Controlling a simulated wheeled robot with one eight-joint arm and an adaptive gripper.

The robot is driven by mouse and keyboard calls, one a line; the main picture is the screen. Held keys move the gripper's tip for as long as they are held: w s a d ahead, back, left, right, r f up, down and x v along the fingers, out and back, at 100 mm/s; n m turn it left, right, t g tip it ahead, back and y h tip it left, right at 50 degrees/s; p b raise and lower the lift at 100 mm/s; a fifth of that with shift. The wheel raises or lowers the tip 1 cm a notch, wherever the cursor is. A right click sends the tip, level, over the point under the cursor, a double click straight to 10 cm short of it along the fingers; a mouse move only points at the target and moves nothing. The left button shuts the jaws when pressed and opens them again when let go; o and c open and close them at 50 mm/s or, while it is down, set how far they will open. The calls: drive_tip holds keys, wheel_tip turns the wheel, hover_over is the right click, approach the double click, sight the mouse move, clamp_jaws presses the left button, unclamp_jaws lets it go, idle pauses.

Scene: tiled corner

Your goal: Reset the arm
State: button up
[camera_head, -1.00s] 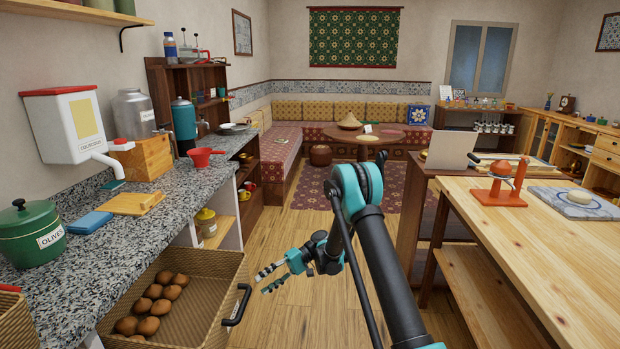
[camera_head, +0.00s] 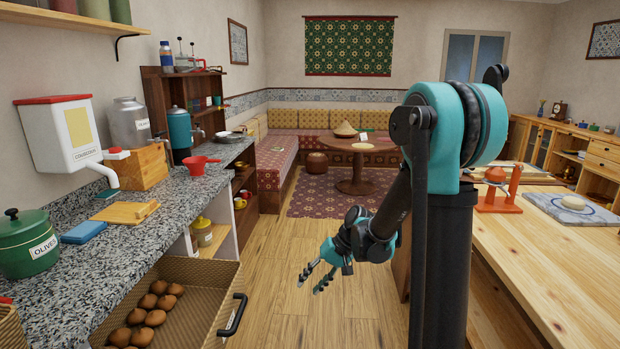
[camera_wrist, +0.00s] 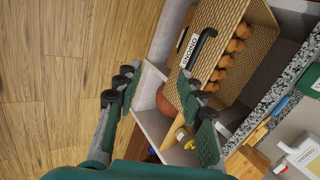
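My gripper (camera_head: 316,274) hangs over the floor between the counter and the wooden table in the head view. Its two fingers are spread apart, with nothing between them. In the wrist view my gripper (camera_wrist: 160,115) also shows open and empty, with the floor and the counter's lower shelf beyond it. My arm is raised and folded at the right of the head view, its elbow high, hiding part of the room behind.
The wooden table (camera_head: 545,255) stands at the right. The wood floor (camera_head: 290,250) between them is clear.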

drive_tip(key=s+d+f+t+h, duration=0.1)
drive_tip(key=s+d+t+h, duration=0.3)
drive_tip(key=s+d, duration=1.2)
drive_tip(key=d+h, duration=0.2)
drive_tip(key=shift+d+f+m+t+h, duration=0.2)
drive_tip(key=shift+d+m+t+h, duration=0.1)
drive_tip(key=shift+m+h, duration=0.1)
